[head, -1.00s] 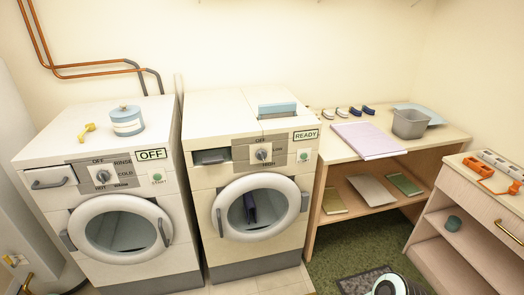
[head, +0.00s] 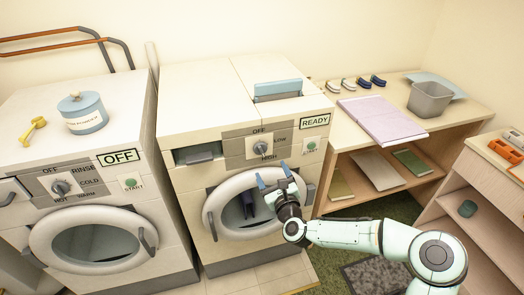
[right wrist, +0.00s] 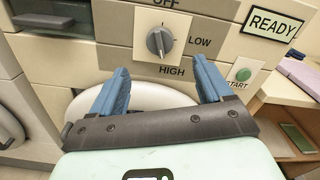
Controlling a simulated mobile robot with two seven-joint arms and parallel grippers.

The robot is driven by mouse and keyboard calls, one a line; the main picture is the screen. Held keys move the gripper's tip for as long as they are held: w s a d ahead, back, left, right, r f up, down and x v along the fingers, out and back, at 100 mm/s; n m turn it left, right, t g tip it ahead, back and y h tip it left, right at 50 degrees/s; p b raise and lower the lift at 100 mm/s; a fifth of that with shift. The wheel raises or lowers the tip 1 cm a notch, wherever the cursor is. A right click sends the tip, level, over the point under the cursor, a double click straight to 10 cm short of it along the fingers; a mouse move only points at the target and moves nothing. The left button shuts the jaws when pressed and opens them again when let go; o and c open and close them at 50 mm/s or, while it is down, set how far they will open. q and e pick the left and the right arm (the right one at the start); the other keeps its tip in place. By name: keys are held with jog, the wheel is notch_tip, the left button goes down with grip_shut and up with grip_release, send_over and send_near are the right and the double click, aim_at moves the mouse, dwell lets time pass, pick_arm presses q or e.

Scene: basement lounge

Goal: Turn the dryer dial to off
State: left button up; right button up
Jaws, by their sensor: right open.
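The dryer (head: 190,85) is the machine in the middle of the head view, with a sign reading READY (head: 315,121). Its grey dial (head: 261,148) sits on a panel marked OFF above, LOW at the right and HIGH below. In the right wrist view the dial (right wrist: 160,41) shows ahead of my fingertips, its pointer mark near the bottom, towards HIGH. My right gripper (head: 270,177) is open and empty, in front of the dryer door just below the dial. Its blue fingers (right wrist: 158,80) stand apart, below and either side of the dial, not touching it. My left gripper is not in view.
The dryer's round door (head: 222,220) is shut, with something dark behind its glass. A green START button (head: 311,145) is right of the dial. The washer (head: 30,115), marked OFF, stands at the left.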

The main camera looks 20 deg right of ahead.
aim_at(262, 151)
jog(key=w+p, duration=0.1)
jog(key=w, duration=0.4)
jog(key=w+p, duration=0.1)
jog(key=w, duration=0.4)
jog(key=shift+w+a+f+p, duration=0.1)
jog(key=shift+w+a+p, duration=0.1)
jog(key=shift+w+p, duration=0.2)
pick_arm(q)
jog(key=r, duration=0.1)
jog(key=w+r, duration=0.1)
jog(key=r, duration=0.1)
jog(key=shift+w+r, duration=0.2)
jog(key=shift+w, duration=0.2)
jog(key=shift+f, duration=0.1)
pick_arm(e)
jog(key=c, duration=1)
